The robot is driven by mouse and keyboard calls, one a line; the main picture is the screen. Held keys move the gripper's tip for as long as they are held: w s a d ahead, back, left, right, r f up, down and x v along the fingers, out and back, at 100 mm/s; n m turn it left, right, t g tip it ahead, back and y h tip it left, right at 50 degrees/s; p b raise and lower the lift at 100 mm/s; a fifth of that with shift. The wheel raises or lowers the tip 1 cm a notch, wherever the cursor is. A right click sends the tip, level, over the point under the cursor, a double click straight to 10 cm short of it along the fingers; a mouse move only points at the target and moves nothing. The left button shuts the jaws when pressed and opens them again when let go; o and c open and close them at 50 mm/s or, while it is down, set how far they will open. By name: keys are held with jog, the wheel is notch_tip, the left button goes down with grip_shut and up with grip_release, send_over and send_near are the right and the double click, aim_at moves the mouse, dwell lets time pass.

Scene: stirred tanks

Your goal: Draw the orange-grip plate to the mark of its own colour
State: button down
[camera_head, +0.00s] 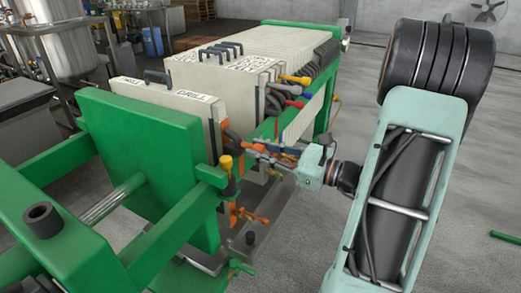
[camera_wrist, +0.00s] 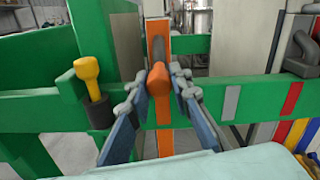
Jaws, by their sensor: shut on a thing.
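My gripper (camera_wrist: 157,92) has its two blue-grey fingers on either side of the orange grip (camera_wrist: 158,80) and is shut on it. An upright orange strip (camera_wrist: 156,28) shows behind the grip, above and below the green rail (camera_wrist: 250,90); I cannot tell whether part of it is a mark. The rail carries a grey mark (camera_wrist: 230,102) and a red mark (camera_wrist: 291,100) to the right of the grip. In the head view my gripper (camera_head: 262,152) reaches the side of the green press beside the pale front plates (camera_head: 165,98); the grip is mostly hidden there.
A yellow knob (camera_wrist: 88,80) stands on the rail left of my gripper; it also shows in the head view (camera_head: 226,164). The packed plates (camera_head: 270,48) with coloured grips and hoses fill the far end. A green end block (camera_head: 140,150) stands at the near end.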

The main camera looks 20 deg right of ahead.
jog(key=c, duration=1.7)
grip_release()
jog(key=shift+c, duration=0.2)
jog(key=v, duration=1.2)
jog(key=shift+f, duration=0.1)
